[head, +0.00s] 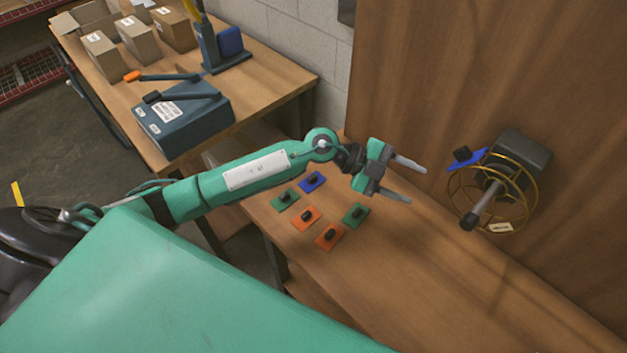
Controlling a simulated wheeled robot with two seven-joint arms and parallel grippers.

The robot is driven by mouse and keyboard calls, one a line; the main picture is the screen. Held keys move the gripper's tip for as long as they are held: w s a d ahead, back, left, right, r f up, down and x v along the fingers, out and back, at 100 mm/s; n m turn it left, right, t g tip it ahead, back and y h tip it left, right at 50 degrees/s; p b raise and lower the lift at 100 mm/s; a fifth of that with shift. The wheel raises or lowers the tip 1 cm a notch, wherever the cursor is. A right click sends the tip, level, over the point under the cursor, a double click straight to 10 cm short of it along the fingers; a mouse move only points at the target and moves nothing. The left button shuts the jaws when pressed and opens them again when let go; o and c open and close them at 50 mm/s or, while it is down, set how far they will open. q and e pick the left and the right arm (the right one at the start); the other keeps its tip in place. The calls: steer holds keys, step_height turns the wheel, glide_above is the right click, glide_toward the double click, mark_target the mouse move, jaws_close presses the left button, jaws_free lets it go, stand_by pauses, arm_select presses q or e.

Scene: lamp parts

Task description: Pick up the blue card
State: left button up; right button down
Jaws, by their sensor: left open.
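A blue card (312,182) with a black knob lies flat on the wooden table, at the far left corner of a small group of cards. A second blue card (468,160) with a black knob sits at the top of the round brass wire frame (535,197) by the wooden panel. My left gripper (418,185) is open and empty. It is to the right of the blue card on the table and left of the wire frame, apart from both, and its fingers point right. My right gripper is not in view.
Green cards (285,199) (355,215) and orange cards (305,218) (329,236) lie close to the table's blue card. The wooden panel (420,70) stands behind. The table's right part (470,290) is clear. A second table holds boxes (185,118).

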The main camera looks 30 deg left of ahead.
arm_select(q)
steer(key=w+a+f+g+y, duration=0.2)
steer(key=a+f+y, duration=0.3)
steer(key=a, duration=0.1)
steer(key=n+y, duration=0.3)
steer(key=y, duration=0.7)
glide_toward(312, 176)
step_height(312, 176, down, 3)
steer(key=shift+s+f+g+p, duration=0.2)
steer(key=shift+g+p, duration=0.1)
steer(key=shift+p, duration=0.95)
steer(key=shift+w+f+p, duration=0.1)
steer(key=shift+f+p, duration=0.2)
steer(key=shift+f, duration=0.05)
steer(key=f, duration=0.1)
steer(key=f+p, duration=0.2)
steer(key=f, duration=0.1)
steer(key=shift+w, duration=0.3)
steer(key=shift+f, duration=0.35)
steer(key=shift+c, duration=0.2)
